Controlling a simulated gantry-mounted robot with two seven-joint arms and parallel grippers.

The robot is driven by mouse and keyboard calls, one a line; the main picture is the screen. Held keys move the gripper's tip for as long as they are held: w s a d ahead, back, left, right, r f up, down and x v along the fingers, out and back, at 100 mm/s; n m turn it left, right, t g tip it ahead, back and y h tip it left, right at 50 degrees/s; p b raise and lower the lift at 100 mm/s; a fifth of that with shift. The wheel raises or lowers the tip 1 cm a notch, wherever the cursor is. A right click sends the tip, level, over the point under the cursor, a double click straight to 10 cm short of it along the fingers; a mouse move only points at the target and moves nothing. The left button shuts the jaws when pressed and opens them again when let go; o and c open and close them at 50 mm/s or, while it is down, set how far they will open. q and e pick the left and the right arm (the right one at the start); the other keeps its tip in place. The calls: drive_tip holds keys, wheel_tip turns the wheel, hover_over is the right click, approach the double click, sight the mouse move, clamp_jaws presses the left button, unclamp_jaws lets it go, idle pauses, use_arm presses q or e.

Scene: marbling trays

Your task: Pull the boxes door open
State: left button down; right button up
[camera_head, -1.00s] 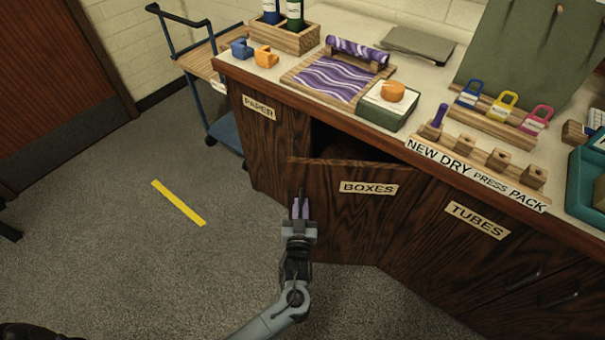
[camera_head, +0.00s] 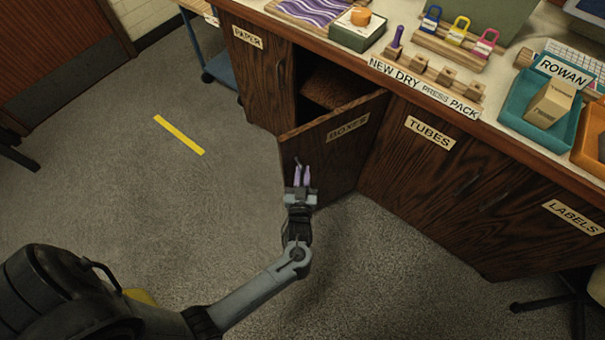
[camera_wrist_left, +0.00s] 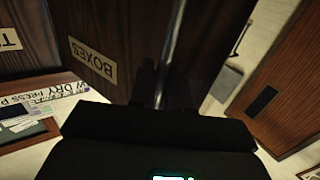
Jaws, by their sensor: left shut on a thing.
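The boxes door (camera_head: 335,150) is a dark wood cabinet door with a "BOXES" label. It stands swung partly open, with a dark gap behind its top edge. My left gripper (camera_head: 302,176) is at the door's free edge, on its outer face, shut on the door's handle. In the left wrist view, a metal bar handle (camera_wrist_left: 172,50) runs down between the fingers, beside the "BOXES" label on the door (camera_wrist_left: 125,25). The fingertips are dark and hard to make out there. My right gripper does not show in either view.
A brown box-like thing (camera_head: 330,88) shows inside the open cabinet. The paper door (camera_head: 255,75) is left of the opening and the tubes door (camera_head: 420,165) right of it. The grey floor in front is clear except for a flat yellow strip (camera_head: 179,135).

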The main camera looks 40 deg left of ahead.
use_arm(q)
drive_tip(key=shift+f, duration=0.1)
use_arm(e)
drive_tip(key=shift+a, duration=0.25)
use_arm(q)
drive_tip(key=c, duration=1.3)
unclamp_jaws()
drive_tip(key=shift+d, duration=0.1)
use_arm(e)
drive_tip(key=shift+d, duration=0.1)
